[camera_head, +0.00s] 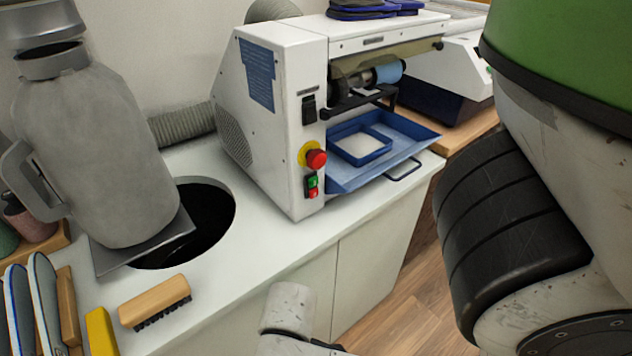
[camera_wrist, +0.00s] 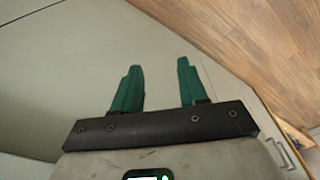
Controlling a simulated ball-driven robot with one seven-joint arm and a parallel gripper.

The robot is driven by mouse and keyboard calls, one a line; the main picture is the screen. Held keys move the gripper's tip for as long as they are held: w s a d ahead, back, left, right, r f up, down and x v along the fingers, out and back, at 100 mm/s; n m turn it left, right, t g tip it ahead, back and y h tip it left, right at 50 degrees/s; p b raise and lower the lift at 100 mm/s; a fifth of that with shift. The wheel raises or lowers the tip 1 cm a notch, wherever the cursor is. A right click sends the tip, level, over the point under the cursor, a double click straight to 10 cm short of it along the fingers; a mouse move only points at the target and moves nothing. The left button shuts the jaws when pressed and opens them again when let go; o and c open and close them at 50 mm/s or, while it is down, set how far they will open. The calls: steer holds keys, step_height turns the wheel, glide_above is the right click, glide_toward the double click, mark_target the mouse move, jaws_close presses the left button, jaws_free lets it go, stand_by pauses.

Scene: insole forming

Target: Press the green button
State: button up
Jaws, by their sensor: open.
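In the head view only part of my arm shows at the bottom, below the counter edge; the fingers are out of sight there. The button is not in the wrist view.
A blue tray (camera_head: 387,174) juts from the machine right of the buttons. A wooden brush (camera_head: 154,301), a yellow block (camera_head: 101,331) and a large grey canister (camera_head: 92,150) stand on the counter (camera_head: 262,235). A round hole (camera_head: 212,214) opens beside the canister.

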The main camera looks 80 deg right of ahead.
jaws_close()
stand_by(0.3)
stand_by(1.5)
